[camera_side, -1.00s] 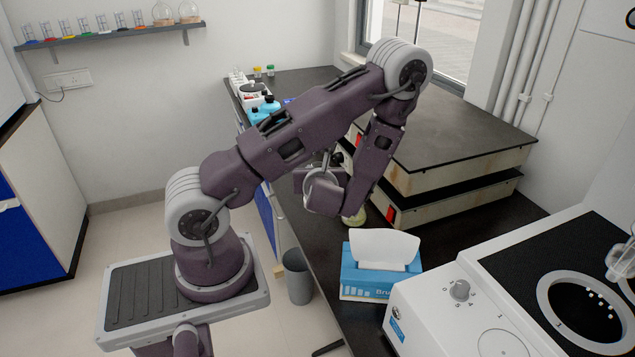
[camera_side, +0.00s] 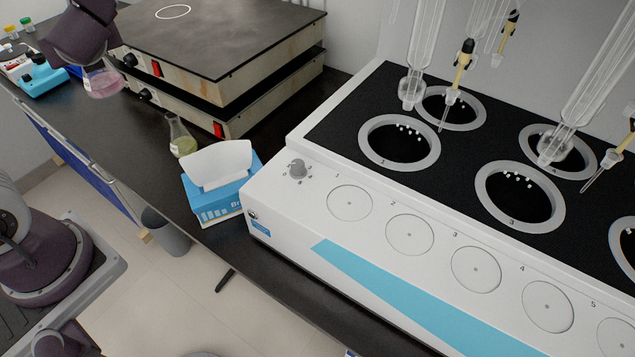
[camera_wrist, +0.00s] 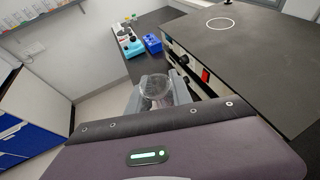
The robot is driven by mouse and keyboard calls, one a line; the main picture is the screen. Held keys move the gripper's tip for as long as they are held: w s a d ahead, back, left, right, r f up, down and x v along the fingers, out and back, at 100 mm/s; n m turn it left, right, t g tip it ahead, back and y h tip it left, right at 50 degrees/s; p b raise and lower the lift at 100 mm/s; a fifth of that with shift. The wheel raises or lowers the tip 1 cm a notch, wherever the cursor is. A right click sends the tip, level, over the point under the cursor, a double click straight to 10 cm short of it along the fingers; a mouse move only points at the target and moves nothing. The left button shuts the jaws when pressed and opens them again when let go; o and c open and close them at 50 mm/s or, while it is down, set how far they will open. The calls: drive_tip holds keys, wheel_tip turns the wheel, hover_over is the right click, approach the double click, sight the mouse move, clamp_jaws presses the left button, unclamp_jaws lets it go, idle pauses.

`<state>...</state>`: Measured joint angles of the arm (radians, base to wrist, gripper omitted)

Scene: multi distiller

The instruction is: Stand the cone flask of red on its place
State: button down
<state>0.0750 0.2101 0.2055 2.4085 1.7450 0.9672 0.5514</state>
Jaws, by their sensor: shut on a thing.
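The cone flask of red (camera_side: 103,84) is clear glass with pale pink liquid at its base. My gripper (camera_side: 94,66) is shut on it and holds it up in the air at the upper left of the side view. In the wrist view the flask (camera_wrist: 156,88) shows as a clear round glass shape between the grey fingers (camera_wrist: 160,96); its lower part is hidden. A white ring (camera_side: 173,12) is marked on the dark top plate (camera_side: 215,40), right of and behind the flask. The ring also shows in the wrist view (camera_wrist: 220,23), with nothing standing on it.
A second flask with yellowish liquid (camera_side: 181,138) stands on the bench near the lower plate unit (camera_side: 255,112). A blue tissue box (camera_side: 222,190) and a white multi-place heater (camera_side: 375,225) with glassware stand to the right. Blue items (camera_side: 42,80) lie at the left.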

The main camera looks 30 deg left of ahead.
wheel_tip(320, 180, up, 6)
drive_tip(key=w+d+m+t+h, duration=0.45)
drive_tip(key=w+d, duration=0.35)
drive_tip(key=d, duration=0.4)
drive_tip(key=w+d+m+t+h, duration=0.4)
drive_tip(key=w+d, duration=0.4)
drive_tip(key=d, duration=0.4)
drive_tip(key=s+d+m+h, duration=0.2)
drive_tip(key=d+m+h, duration=0.3)
drive_tip(key=d, duration=0.9)
drive_tip(key=s+d+m+h, duration=0.3)
drive_tip(key=d+m+h, duration=0.15)
drive_tip(key=d, duration=1.05)
drive_tip(key=shift+m, duration=0.3)
wheel_tip(320, 180, down, 16)
drive_tip(key=shift+w+a+r, duration=0.1)
drive_tip(key=shift+a+r, duration=0.05)
drive_tip(key=shift+r, duration=0.1)
drive_tip(key=shift+f, duration=0.1)
drive_tip(key=c, duration=1.1)
unclamp_jaws()
drive_tip(key=shift+c, duration=0.2)
